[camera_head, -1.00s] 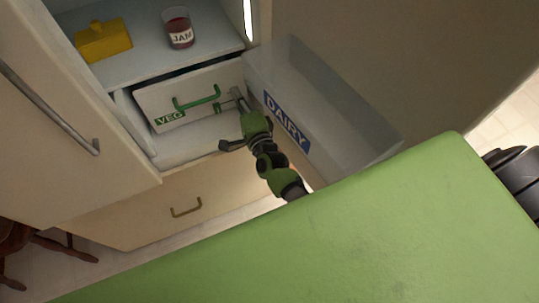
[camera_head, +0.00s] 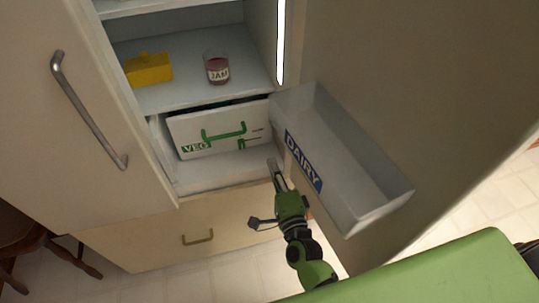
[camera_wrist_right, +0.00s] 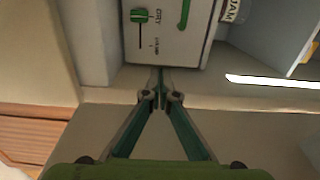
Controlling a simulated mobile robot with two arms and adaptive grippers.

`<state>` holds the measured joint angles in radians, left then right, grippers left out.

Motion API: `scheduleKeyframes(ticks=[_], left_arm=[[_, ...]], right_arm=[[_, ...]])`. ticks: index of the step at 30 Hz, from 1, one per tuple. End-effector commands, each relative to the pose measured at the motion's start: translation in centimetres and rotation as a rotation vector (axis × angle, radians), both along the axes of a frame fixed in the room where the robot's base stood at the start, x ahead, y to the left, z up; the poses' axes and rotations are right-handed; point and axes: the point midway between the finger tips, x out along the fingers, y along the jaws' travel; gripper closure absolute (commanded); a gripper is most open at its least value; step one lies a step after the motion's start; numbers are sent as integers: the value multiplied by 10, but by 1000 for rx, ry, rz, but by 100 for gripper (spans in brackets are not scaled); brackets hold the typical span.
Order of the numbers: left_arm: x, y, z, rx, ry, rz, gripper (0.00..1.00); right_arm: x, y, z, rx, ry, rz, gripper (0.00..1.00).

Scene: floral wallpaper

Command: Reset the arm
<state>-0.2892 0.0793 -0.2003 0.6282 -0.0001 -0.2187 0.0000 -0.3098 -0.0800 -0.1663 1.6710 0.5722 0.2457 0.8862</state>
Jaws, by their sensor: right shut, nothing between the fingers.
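My right gripper (camera_head: 276,172) is in front of the open fridge, just below and right of the VEG drawer and left of the DAIRY bin. In the right wrist view its fingers (camera_wrist_right: 161,78) are closed together with nothing between them. The white VEG drawer (camera_head: 240,138) has a green handle and a small green slider at its right side; the drawer front also shows in the right wrist view (camera_wrist_right: 165,48). The gripper looks apart from the handle. My left gripper is in neither view.
The clear DAIRY bin (camera_head: 365,170) sits on the open fridge door (camera_head: 400,80), close to my arm. A jam jar (camera_head: 216,68) and a yellow butter dish (camera_head: 148,69) stand on the shelf above. A lower drawer (camera_head: 160,240) is shut. Free floor shows below.

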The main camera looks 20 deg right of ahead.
Motion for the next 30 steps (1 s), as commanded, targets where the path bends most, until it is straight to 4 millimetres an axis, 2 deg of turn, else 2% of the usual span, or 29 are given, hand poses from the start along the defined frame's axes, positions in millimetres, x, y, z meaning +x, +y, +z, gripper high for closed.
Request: scheduleKeyframes(ticks=[3, 10, 11, 14, 17, 21, 23, 24, 26, 27, 29, 30], left_arm=[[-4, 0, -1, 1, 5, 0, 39], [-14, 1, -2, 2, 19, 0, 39], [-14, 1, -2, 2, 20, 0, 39], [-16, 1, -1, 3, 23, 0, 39], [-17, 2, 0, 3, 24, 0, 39], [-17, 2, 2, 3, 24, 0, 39], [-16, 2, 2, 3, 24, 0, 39], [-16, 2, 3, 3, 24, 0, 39], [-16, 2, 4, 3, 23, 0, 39], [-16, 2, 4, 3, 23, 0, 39], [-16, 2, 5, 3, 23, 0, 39], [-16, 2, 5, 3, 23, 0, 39]], right_arm=[[-9, 0, 0, 0, -1, 0, 100], [-11, 1, -2, -7, 4, 3, 100], [-12, 1, -6, -16, 11, 6, 100], [-17, 7, -35, -90, 70, 35, 100], [-31, 16, -91, -236, 179, 100, 100], [-73, 23, -189, -497, 370, 243, 100], [-97, 22, -229, -606, 448, 315, 100], [-115, 20, -254, -675, 497, 364, 100], [-144, 15, -291, -778, 570, 444, 100], [-164, 11, -313, -843, 617, 500, 100], [-197, 3, -344, -938, 683, 588, 100], [-221, -4, -364, -998, 728, 651, 100]])
